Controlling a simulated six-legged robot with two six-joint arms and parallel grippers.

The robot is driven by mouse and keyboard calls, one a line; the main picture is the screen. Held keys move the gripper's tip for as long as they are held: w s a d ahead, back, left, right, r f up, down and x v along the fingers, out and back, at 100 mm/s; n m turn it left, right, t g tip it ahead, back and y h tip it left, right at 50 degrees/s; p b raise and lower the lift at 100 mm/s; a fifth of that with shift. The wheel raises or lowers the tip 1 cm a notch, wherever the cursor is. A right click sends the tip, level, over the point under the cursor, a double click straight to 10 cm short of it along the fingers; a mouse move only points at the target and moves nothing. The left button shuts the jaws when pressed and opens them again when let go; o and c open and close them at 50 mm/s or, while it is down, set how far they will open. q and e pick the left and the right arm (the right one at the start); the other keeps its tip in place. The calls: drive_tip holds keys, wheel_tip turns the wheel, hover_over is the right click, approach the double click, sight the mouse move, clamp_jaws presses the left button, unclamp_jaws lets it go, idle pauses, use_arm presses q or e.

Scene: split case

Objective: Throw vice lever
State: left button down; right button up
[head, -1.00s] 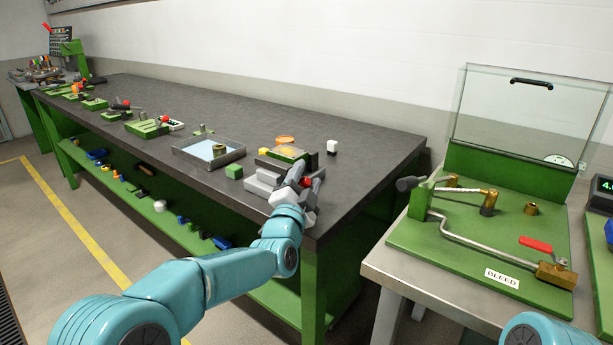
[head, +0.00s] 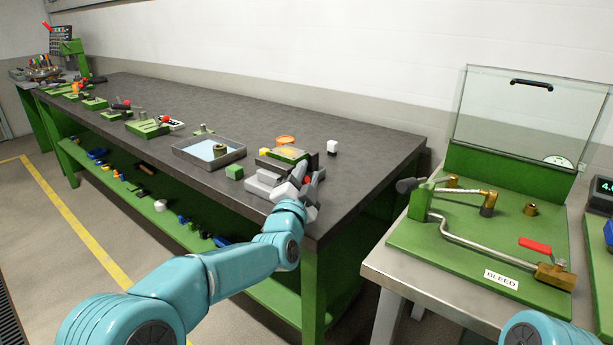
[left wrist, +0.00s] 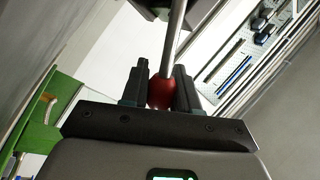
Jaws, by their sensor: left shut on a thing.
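The grey vice (head: 264,184) sits at the near right corner of the long dark bench. My left gripper (head: 308,182) is at its right side, and its fingers largely hide the lever in the head view. In the left wrist view, the lever is a bright metal rod (left wrist: 176,35) ending in a red knob (left wrist: 161,92). The two dark fingers of my left gripper (left wrist: 161,88) are shut on the knob, one on each side. My right gripper is not in view.
A separate table with a green bleed rig (head: 450,245) stands to the right.

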use_arm(q)
drive_tip(key=shift+w+a+r+n+g+y+p, duration=0.2)
drive_tip(key=shift+r+n+g+y+p, duration=0.1)
drive_tip(key=shift+r+n+p, duration=0.35)
drive_tip(key=w+a+n+g+p, duration=0.1)
drive_tip(key=n+p, duration=0.1)
drive_tip(key=a+r+n+g+p, duration=0.1)
drive_tip(key=n+p, duration=0.2)
drive_tip(key=w+a+r+n+g+y+p, duration=0.1)
drive_tip(key=n+p, duration=0.1)
drive_tip(key=shift+w+a+n+p, duration=0.25)
drive_tip(key=shift+w+a+p, duration=0.1)
drive_tip(key=shift+a+p, duration=0.05)
drive_tip(key=shift+w+a+f+n+g+p, duration=0.1)
drive_tip(key=shift+w+a+n+g+p, duration=0.3)
drive_tip(key=shift+a+n+p, duration=0.4)
drive_tip(key=shift+w+a+f+n+g+h, duration=0.15)
drive_tip(key=shift+w+n+g+h, duration=0.2)
drive_tip(key=shift+n, duration=0.25)
drive_tip(key=shift+a+p, duration=0.15)
drive_tip(key=shift+p, duration=0.2)
drive_tip(key=shift+n, duration=0.3)
